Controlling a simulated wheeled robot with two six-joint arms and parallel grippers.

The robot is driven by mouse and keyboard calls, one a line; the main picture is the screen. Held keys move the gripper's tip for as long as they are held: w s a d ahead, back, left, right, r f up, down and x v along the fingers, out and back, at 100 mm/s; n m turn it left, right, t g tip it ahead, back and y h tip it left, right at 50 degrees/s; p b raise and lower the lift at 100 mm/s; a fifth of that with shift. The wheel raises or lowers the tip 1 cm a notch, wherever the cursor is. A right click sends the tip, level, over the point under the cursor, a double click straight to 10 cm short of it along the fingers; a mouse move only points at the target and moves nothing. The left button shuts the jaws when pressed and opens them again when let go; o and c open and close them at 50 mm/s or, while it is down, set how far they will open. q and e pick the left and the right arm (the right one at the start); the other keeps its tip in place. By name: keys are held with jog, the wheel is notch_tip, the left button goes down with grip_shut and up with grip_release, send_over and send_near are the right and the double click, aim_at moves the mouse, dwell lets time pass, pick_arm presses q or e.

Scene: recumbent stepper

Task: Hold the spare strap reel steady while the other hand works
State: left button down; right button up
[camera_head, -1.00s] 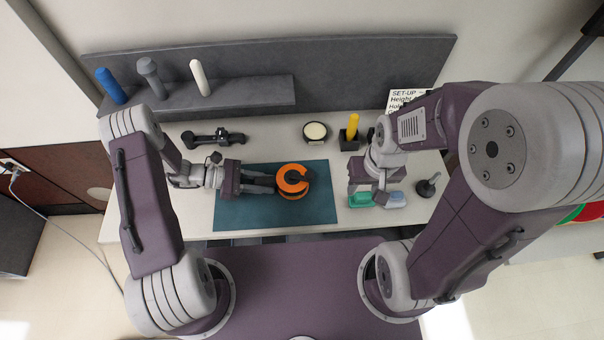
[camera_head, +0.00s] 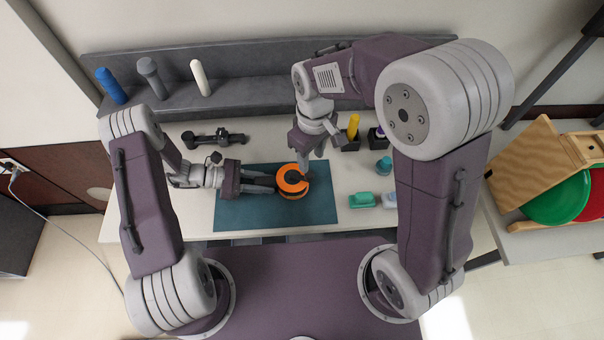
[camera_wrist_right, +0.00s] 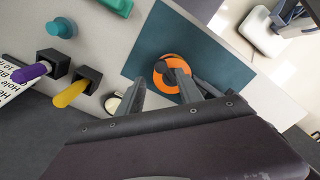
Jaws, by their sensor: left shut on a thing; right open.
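The orange strap reel (camera_head: 289,186) stands on the teal mat (camera_head: 240,214); it also shows in the right wrist view (camera_wrist_right: 164,86). My left gripper (camera_head: 264,184) comes in from the left, low over the mat, and is shut on the reel's left side. My right gripper (camera_head: 313,160) is open above the reel's upper right edge. In the right wrist view its two fingers (camera_wrist_right: 158,88) are spread, with one overlapping the reel in the picture. I cannot tell whether that finger touches the reel. Part of the reel is hidden by the fingers.
Green (camera_head: 362,200) and pale blue (camera_head: 389,200) pieces lie right of the mat, below a teal knob (camera_head: 384,167). A yellow handle (camera_head: 353,124) stands in a black block behind. A dark tool (camera_head: 212,137) lies at the back left. The mat's lower right is clear.

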aim_at(310, 174)
jog(key=shift+a, duration=0.15)
jog(key=shift+s+f, duration=0.1)
jog(key=shift+f, duration=0.35)
notch_tip(310, 174, down, 9)
jog(key=shift+f, duration=0.1)
jog(key=c, duration=0.8)
